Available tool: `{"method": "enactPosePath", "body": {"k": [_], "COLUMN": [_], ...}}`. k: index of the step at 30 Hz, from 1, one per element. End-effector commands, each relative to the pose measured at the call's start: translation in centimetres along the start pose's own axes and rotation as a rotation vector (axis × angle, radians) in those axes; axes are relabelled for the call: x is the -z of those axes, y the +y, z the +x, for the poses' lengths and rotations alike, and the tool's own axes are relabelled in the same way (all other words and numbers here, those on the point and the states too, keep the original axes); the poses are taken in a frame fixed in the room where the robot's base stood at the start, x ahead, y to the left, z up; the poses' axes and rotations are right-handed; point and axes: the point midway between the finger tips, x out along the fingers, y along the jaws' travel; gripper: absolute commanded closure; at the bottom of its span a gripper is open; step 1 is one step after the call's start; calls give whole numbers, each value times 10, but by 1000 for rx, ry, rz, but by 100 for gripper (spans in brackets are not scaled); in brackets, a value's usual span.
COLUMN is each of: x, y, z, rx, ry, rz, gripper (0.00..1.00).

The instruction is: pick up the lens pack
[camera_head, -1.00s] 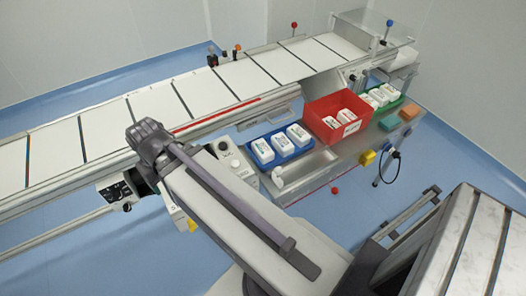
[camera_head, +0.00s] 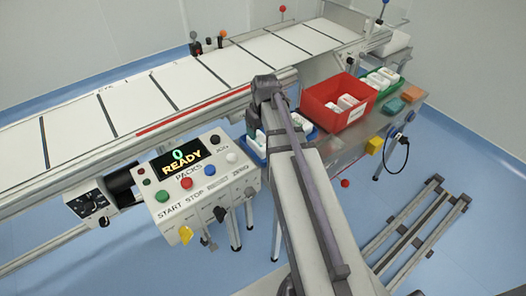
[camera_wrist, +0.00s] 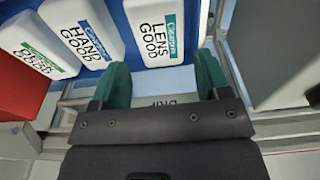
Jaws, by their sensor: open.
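The lens pack (camera_wrist: 155,32) is a white pack with a green band and the words LENS GOOD. It lies in a blue tray (camera_wrist: 98,66) at the top of the wrist view, rightmost of three packs. My gripper (camera_wrist: 162,82) is open and empty, its green fingers apart just below the near end of the lens pack. A pale surface with partly hidden lettering shows between the fingers. In the head view the blue tray (camera_head: 253,147) is partly hidden behind my arm, and my gripper is hidden there.
The hand pack (camera_wrist: 84,35) and another white pack (camera_wrist: 30,48) lie left of it. A red bin (camera_head: 338,102) with white packs and a green tray (camera_head: 369,88) stand to the right. The control panel (camera_head: 200,185) reads READY. The conveyor (camera_head: 200,85) runs behind.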

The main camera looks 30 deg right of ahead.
Motion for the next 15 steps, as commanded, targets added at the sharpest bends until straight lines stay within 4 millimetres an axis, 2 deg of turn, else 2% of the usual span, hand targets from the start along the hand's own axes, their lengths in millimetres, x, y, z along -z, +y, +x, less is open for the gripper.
{"method": "enactPosePath", "body": {"k": [1,5,8,12,15], "x": [-1,0,-1,-3,-2], "y": [0,0,0,0,0], "z": [16,15,24,54,68], "rx": [0,0,0,0,0], "ry": [0,0,0,0,0], "rz": [0,0,0,0,0], "gripper": [31,31,31,31,31]}}
